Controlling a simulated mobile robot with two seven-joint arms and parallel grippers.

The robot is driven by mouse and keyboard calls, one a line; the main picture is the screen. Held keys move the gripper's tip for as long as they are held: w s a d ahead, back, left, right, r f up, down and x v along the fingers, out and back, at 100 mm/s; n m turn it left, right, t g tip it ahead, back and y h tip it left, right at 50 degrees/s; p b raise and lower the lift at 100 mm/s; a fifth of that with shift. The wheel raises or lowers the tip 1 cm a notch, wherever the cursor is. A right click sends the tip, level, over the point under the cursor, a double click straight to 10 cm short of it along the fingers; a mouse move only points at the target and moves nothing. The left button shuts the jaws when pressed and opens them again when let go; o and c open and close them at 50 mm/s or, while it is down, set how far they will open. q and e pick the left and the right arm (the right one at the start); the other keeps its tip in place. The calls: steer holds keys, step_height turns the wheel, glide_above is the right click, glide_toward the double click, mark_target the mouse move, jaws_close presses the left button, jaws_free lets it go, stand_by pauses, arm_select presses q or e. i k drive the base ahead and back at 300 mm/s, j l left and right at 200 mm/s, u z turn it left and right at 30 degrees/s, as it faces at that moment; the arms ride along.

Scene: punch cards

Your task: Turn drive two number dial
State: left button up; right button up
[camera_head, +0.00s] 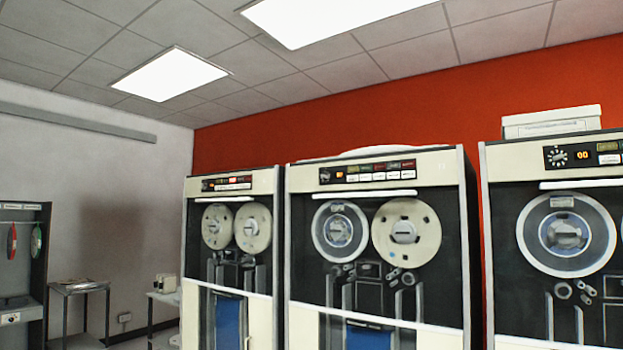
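Three tape drives stand in a row: a left one (260,292), a middle one (296,240) and a right one (495,250) cut off by the right edge. The right drive's top panel has a round number dial (556,156) with white marks, beside a lit orange "00" display (582,155). The middle drive's top panel (367,172) has a dark patch at its left end and a small orange display; its dial is too small to make out clearly. The left drive's panel (227,184) is smaller still. I cannot tell which drive is number two. Neither gripper is in view.
A white box (552,121) sits on top of the right drive. At left are a dark rack (40,240) with hanging reels, a small table (80,288) with papers and a white table (165,297). A gap separates the middle and right drives.

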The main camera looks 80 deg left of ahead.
mark_target(325, 175)
steer(key=u, duration=2.6)
